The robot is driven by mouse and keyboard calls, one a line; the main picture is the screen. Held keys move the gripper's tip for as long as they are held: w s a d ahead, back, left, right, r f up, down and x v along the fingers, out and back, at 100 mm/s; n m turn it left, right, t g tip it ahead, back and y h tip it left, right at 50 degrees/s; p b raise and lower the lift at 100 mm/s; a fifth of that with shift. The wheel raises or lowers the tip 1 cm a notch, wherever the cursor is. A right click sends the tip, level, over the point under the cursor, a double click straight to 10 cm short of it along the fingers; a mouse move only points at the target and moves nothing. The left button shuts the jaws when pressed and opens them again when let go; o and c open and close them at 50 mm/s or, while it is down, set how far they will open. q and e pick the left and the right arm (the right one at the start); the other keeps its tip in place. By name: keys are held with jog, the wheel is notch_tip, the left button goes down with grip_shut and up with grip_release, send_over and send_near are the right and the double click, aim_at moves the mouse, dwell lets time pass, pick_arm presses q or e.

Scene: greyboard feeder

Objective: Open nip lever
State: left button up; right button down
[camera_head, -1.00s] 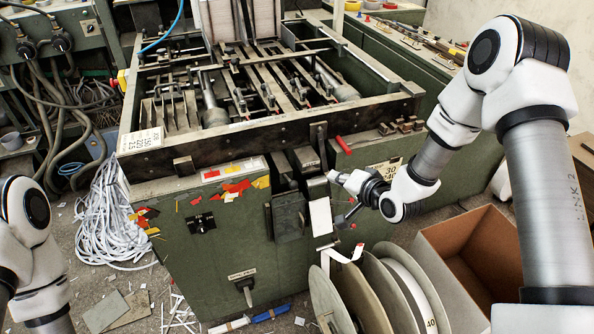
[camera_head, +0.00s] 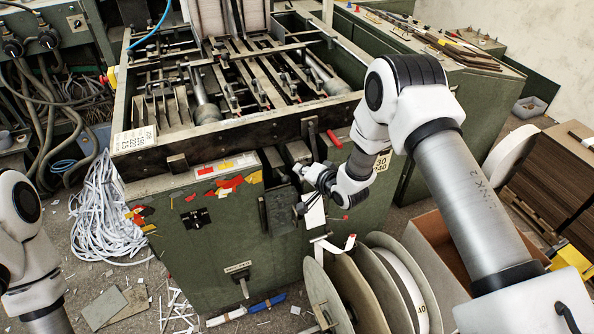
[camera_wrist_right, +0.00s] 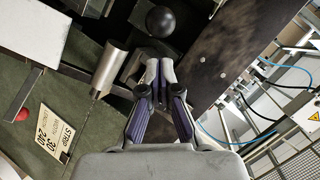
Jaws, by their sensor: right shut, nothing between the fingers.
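The front of the green feeder (camera_head: 222,245) carries a dark metal bracket (camera_head: 297,151) and dark plates below its top rail. My right gripper (camera_head: 305,171) is at this bracket, and its fingers are shut and empty. In the right wrist view a black ball knob (camera_wrist_right: 160,20) stands just beyond the shut fingertips (camera_wrist_right: 159,70), with a metal cylinder (camera_wrist_right: 110,68) to the left. I cannot tell whether the fingers touch the knob. The knob is hidden or too small in the head view. My left arm shows at the left edge; its gripper is out of view.
A red handle (camera_head: 335,139) sticks out right of the bracket. Large reels (camera_head: 352,290) and an open cardboard box (camera_head: 440,240) stand below my right arm. A heap of white strips (camera_head: 105,215) lies on the floor at left.

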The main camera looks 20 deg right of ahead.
jog(key=shift+s+a+f, duration=0.2)
jog(key=shift+a+f, duration=0.2)
jog(key=shift+a, duration=0.4)
jog(key=shift+f, duration=0.1)
